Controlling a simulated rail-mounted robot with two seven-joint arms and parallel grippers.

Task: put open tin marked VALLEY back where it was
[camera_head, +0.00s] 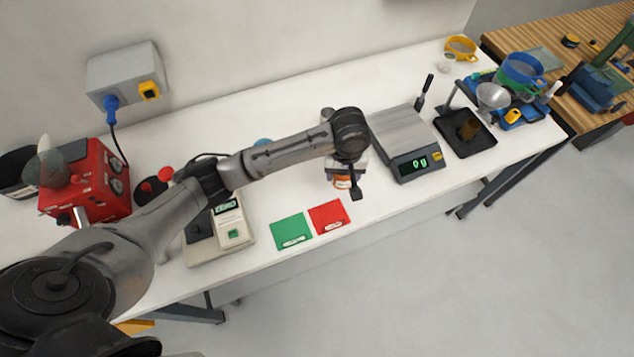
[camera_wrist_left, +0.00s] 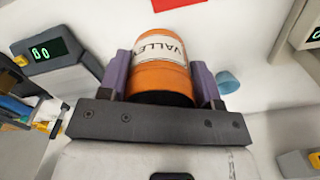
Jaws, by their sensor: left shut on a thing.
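The orange tin marked VALLEY (camera_wrist_left: 163,72) has a white label and sits between the purple fingers of my left gripper (camera_wrist_left: 160,80), which is shut on it. The tin is over the white bench (camera_head: 290,190), behind the red card and left of the grey scale. I cannot tell whether it touches the bench. The tin's open top is not clearly seen. My right gripper is out of view.
A green card (camera_head: 291,231) and a red card (camera_head: 329,217) lie at the bench's front. The scale (camera_head: 402,140) reads 0 g. A beige instrument (camera_head: 233,230) and a red machine (camera_head: 88,182) stand left. A black tray (camera_head: 466,133) is right. A small blue cylinder (camera_wrist_left: 228,82) is near the tin.

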